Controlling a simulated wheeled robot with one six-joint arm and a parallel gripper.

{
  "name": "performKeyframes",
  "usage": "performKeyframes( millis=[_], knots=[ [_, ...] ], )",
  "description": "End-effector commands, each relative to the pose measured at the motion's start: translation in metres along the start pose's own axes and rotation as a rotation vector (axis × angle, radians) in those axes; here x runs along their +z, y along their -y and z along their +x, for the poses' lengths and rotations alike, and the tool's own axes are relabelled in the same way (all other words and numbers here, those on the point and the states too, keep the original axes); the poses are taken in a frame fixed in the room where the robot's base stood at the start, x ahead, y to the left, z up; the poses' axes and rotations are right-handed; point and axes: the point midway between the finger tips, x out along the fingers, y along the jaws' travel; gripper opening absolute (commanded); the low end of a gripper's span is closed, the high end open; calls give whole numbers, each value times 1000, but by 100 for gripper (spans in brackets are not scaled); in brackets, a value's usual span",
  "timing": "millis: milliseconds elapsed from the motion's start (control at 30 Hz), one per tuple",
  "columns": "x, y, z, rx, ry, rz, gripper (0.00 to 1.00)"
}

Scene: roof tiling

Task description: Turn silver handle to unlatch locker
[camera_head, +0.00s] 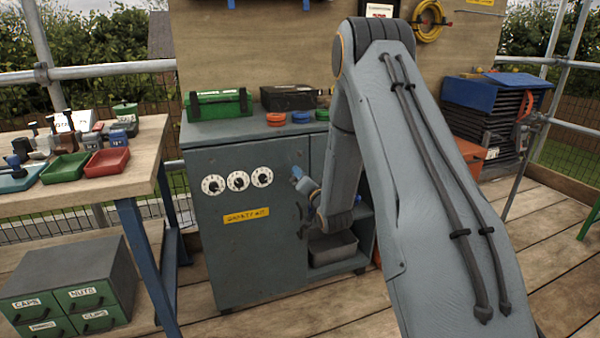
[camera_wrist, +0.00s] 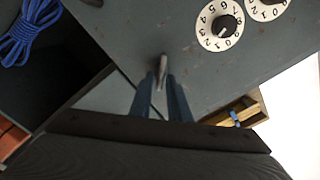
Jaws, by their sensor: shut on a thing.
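The grey locker (camera_head: 225,250) stands in the middle of the head view, its door shut or nearly so. Three white number dials (camera_head: 238,181) are on the door above a yellow label (camera_head: 246,215). My gripper (camera_head: 297,173) is at the door, just right of the dials. In the wrist view, my gripper's two blue fingers (camera_wrist: 160,95) are shut on the silver handle (camera_wrist: 161,70), which is seen nearly end-on. A dial (camera_wrist: 220,25) shows close by at upper right. In the head view the handle is hidden by my gripper.
An open shelf bay with a grey bin (camera_head: 333,248) is right of the door. Blue rope (camera_wrist: 30,32) lies in a dark bay in the wrist view. A workbench (camera_head: 150,140) with trays stands left. A green box (camera_head: 218,104) sits on the locker top.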

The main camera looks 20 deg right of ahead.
Motion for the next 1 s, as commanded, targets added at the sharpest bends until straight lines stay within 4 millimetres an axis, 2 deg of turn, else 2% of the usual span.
performKeyframes(
  millis=[600, 1000],
  knots=[
    [2, -8, 0, 1, 0, 561, 0],
    [4, -10, 0, 1, 0, 768, 0]
  ],
)
